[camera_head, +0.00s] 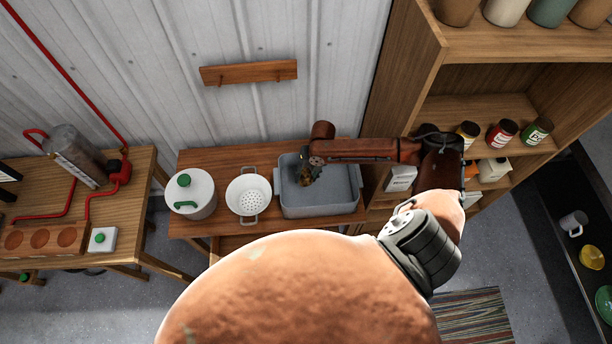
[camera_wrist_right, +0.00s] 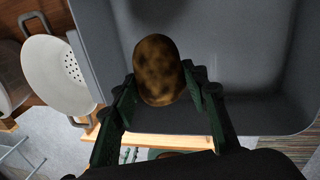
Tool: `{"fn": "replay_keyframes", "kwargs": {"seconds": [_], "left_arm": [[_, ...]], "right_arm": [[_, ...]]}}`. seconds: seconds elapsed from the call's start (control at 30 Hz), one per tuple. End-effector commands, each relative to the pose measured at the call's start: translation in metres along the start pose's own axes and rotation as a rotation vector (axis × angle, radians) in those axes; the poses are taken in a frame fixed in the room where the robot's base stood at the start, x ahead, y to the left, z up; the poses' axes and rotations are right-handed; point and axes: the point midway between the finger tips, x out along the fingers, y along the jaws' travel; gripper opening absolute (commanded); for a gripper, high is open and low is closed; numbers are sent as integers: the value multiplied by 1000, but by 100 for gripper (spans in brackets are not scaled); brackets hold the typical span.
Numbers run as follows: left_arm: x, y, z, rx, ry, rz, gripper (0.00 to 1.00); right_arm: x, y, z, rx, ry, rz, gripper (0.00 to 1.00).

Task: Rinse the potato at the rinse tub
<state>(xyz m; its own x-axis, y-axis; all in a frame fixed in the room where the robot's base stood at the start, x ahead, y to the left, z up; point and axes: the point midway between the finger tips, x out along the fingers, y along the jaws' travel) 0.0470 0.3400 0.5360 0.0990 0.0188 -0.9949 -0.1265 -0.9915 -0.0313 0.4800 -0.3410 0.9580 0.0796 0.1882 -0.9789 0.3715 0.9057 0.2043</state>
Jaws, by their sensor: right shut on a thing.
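The potato (camera_wrist_right: 158,68) is brown with dark, dirty-looking patches. My right gripper (camera_wrist_right: 161,86) is shut on it, with one dark green finger on each side. In the head view the potato (camera_head: 304,177) shows small below the gripper, over the left part of the grey rinse tub (camera_head: 345,205). The tub is a rectangular open basin, and its grey inside fills most of the right wrist view (camera_wrist_right: 235,60). I cannot tell whether the potato touches the tub's bottom or any water. My left gripper is out of view.
A white colander (camera_head: 249,196) stands just left of the tub, and a white lidded pot (camera_head: 192,192) left of that. A wooden shelf unit (camera_head: 405,75) rises close on the right. A bench with red tubing (camera_head: 90,205) is at the far left.

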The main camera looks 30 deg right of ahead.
Motion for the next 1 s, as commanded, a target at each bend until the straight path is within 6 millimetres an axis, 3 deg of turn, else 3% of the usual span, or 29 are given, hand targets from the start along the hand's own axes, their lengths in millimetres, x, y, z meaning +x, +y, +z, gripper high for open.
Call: {"fn": "replay_keyframes", "kwargs": {"seconds": [1.0], "left_arm": [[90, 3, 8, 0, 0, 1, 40]], "right_arm": [[96, -20, 0, 0, 0, 0, 14]]}}
